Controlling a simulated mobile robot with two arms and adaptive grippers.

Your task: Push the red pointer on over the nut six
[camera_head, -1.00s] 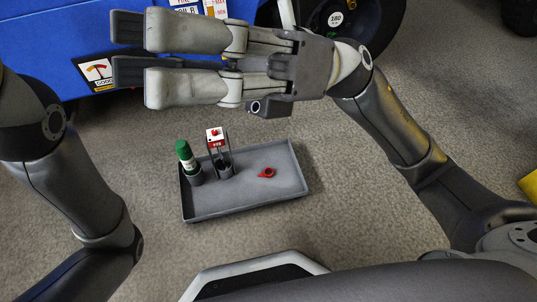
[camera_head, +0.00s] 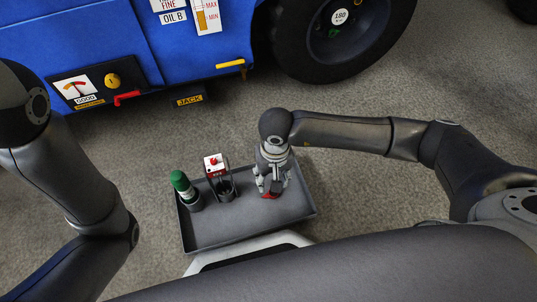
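The red pointer (camera_head: 270,195) lies in the right part of a grey tray (camera_head: 210,241) on the floor, mostly covered by my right gripper. My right gripper (camera_head: 269,190) points down into the tray with its fingertips right at the pointer. Whether the fingers have closed on it cannot be told. The wheel (camera_head: 285,40) of a blue vehicle stands at the top right, with a round "180" label (camera_head: 339,17) near its hub. Nut six cannot be made out. My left arm shows at the left, but its gripper is out of view.
A green-capped bottle (camera_head: 181,182) and a red-and-white tag (camera_head: 214,163) on a wire-like piece stand in holders at the tray's left. The blue vehicle (camera_head: 110,35) has a gauge panel and a "JACK" label. Carpet between tray and wheel is clear.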

